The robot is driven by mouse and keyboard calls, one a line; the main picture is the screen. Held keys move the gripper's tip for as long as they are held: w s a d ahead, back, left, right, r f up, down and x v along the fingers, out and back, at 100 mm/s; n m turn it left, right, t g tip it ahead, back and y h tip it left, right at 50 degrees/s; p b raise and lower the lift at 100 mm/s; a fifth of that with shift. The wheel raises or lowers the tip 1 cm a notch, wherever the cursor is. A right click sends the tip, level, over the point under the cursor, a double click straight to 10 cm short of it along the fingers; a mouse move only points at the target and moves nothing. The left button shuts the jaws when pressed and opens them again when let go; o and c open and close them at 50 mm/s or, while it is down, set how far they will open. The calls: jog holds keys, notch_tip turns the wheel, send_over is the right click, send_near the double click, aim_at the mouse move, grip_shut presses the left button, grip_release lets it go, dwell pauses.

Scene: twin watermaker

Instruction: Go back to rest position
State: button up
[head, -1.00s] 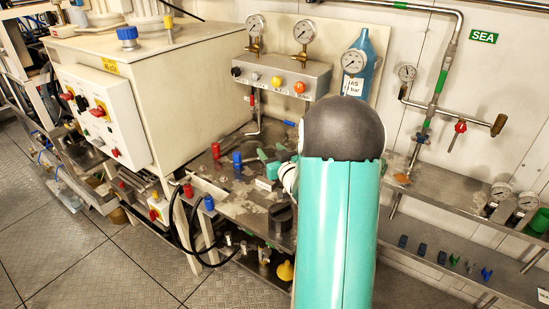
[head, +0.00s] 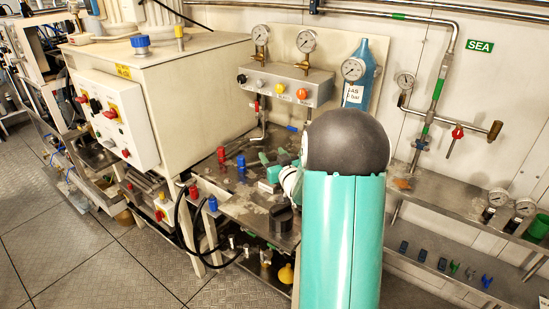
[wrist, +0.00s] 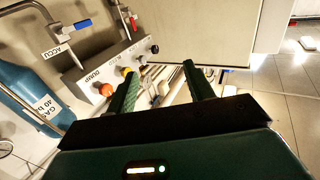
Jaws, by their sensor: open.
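My gripper (wrist: 160,70) shows in the wrist view with its two green fingers spread apart and nothing between them. It points toward the gauge panel (wrist: 120,62), whose colored knobs lie beyond the fingertips. In the head view my teal arm with its black joint fills the lower middle, in front of the steel bench (head: 255,212). The blue gas bottle (wrist: 25,95) is at the left of the wrist view and behind my arm in the head view.
A large beige cabinet (head: 190,85) with a white switch box (head: 118,115) stands at the left. Pipes with a red valve (head: 457,132) run up the right wall. A lower shelf (head: 455,260) holds small fittings. Open floor (head: 75,245) lies at the lower left.

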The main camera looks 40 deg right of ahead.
dwell(0.3)
jog(key=s+a+r+g, duration=0.3)
jog(key=a+r, duration=0.1)
jog(key=a, duration=0.5)
jog(key=s+a+r+g, duration=0.3)
jog(key=s+a+r, duration=0.15)
jog(key=a, duration=0.45)
jog(key=s+a+n+g+y, duration=0.1)
jog(key=s+a+g+y, duration=0.1)
jog(key=s+a, duration=0.5)
jog(key=s+a+n+g+y, duration=0.1)
jog(key=s+a+g, duration=0.3)
jog(key=s+a, duration=0.4)
jog(key=s+y, duration=0.1)
jog(key=s, duration=0.5)
jog(key=shift+s+a+f+n, duration=0.15)
jog(key=shift+s+f+n, duration=0.05)
jog(key=shift+f+n, duration=0.15)
